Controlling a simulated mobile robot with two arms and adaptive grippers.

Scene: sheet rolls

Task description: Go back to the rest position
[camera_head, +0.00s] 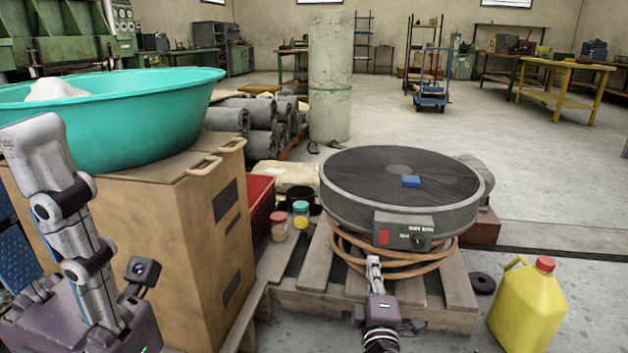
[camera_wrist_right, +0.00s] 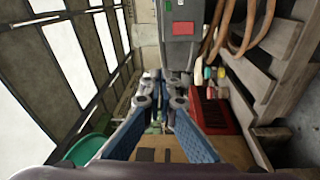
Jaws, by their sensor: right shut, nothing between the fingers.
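My right gripper (camera_head: 374,268) shows at the bottom centre of the head view, in front of the round black device (camera_head: 345,205). It is shut and empty, pointing towards the coiled orange hose under the device. In the right wrist view, its blue-padded fingers (camera_wrist_right: 162,103) come together with nothing between them.
The round device, with a small blue block (camera_head: 410,181) on top, stands on a wooden pallet (camera_head: 440,290). A red crate (camera_head: 260,200) and small jars (camera_head: 300,212) are beside it. A yellow jug (camera_head: 530,308) stands on the floor at right. Open floor lies behind.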

